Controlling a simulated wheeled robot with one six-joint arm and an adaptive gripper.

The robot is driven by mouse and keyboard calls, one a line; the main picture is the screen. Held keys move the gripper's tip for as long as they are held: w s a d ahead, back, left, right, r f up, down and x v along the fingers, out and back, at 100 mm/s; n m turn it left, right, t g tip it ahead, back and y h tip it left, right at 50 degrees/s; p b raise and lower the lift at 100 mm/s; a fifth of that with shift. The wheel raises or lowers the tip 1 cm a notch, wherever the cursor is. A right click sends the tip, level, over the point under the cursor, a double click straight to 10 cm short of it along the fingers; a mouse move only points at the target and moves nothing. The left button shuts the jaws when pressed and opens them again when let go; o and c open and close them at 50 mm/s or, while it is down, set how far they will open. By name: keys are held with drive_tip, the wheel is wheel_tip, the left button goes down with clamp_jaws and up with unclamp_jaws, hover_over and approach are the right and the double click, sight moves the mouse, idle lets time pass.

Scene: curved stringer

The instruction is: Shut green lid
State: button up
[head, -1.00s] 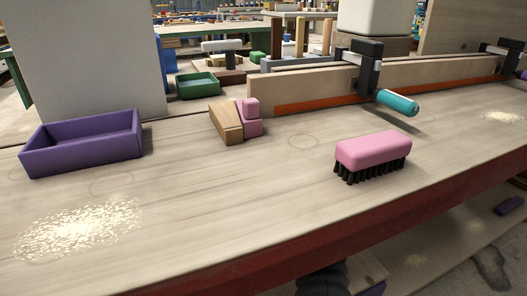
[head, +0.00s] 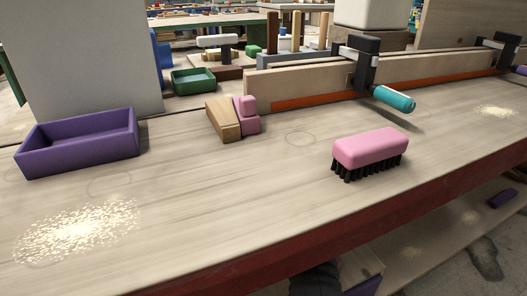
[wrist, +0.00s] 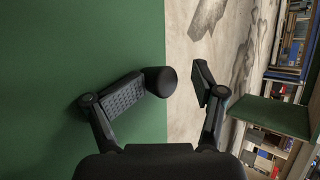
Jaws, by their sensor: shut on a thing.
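A large flat green panel, which looks like the green lid (wrist: 70,50), fills the left half of the wrist view. A black rounded knob (wrist: 160,80) stands at its right edge. My gripper (wrist: 172,84) is shut on the knob, with one finger pad on either side. The left pad looks to touch it; a gap seems to show by the right pad. The head view shows neither the lid nor my gripper clearly.
A second green panel (wrist: 275,115) and full shelves (wrist: 295,40) are at the right of the wrist view. In the head view, the workbench (head: 230,190) holds a purple tray (head: 80,150), a pink brush (head: 370,148) and a teal-handled clamp (head: 393,99).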

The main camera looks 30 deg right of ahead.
drive_tip(key=shift+w+r, duration=0.3)
drive_tip(key=shift+r, duration=0.1)
drive_tip(key=o, duration=1)
drive_tip(key=shift+r, duration=0.1)
drive_tip(key=shift+d+r, duration=0.1)
drive_tip(key=shift+d, duration=0.1)
drive_tip(key=shift+v, duration=0.8)
drive_tip(key=v, duration=1)
drive_tip(key=shift+s+a+f, duration=0.15)
drive_tip(key=shift+s+f, duration=0.1)
